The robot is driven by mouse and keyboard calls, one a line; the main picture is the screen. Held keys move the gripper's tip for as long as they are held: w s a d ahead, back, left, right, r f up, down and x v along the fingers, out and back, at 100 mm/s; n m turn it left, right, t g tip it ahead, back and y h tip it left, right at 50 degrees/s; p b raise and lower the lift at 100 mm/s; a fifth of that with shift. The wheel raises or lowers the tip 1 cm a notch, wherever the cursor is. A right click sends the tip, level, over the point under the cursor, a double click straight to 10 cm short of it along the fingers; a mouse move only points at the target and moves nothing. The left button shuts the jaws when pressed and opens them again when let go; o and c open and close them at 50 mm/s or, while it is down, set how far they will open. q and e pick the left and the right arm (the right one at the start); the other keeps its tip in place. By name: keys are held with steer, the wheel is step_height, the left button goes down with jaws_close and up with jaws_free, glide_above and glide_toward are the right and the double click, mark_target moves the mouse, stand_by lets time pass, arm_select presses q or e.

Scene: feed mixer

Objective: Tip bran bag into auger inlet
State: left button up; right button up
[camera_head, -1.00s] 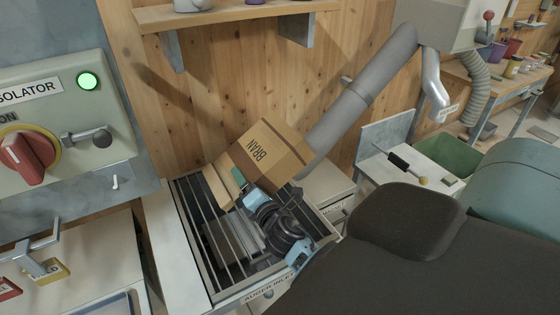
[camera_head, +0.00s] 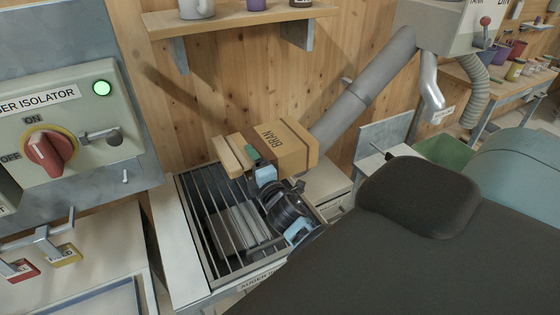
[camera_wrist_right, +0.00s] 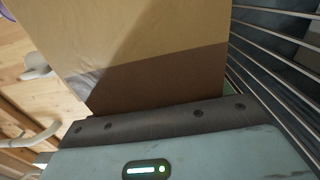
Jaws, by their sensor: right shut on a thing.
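The bran bag (camera_head: 290,148) is a tan, box-like packet lettered BRAN, lying tilted above the back right of the auger inlet. Lighter flap-like pieces (camera_head: 232,155) stick out at its left end; whether it is open there I cannot tell. My right gripper (camera_head: 258,167) is shut on the bag near its lower left side. In the right wrist view the bag (camera_wrist_right: 150,50) fills the upper middle, against the gripper. The auger inlet (camera_head: 193,240) is a metal-framed opening with parallel bars, below the bag and gripper. I see no bran falling. My left gripper is out of view.
An isolator box (camera_head: 62,125) with a red knob and lit green lamp is at the left. A shelf (camera_head: 240,18) is above, and a grey pipe (camera_head: 365,90) slants behind the bag. My dark arm covers the lower right.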

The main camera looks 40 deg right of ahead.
mark_target(262, 150)
steer(key=shift+f, duration=0.1)
steer(key=shift+d+r, duration=0.1)
steer(key=shift+r, duration=0.1)
steer(key=m, duration=0.1)
steer(key=r+m, duration=0.1)
steer(key=shift+s+d+r+m+p, duration=0.1)
steer(key=shift+d+r+m+p, duration=0.2)
steer(key=shift+d+p, duration=0.1)
steer(key=m, duration=0.1)
steer(key=d+r+m, duration=0.1)
steer(key=m, duration=0.1)
steer(key=shift+s, duration=0.15)
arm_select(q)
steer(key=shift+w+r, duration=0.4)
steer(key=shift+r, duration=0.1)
arm_select(e)
steer(key=m, duration=0.2)
steer(key=r+m, duration=0.1)
steer(key=m, duration=0.1)
steer(key=r+m, duration=0.1)
steer(key=shift+s+d+r+m, duration=0.1)
steer(key=shift+d+r+m, duration=0.15)
steer(key=shift+d+m, duration=0.15)
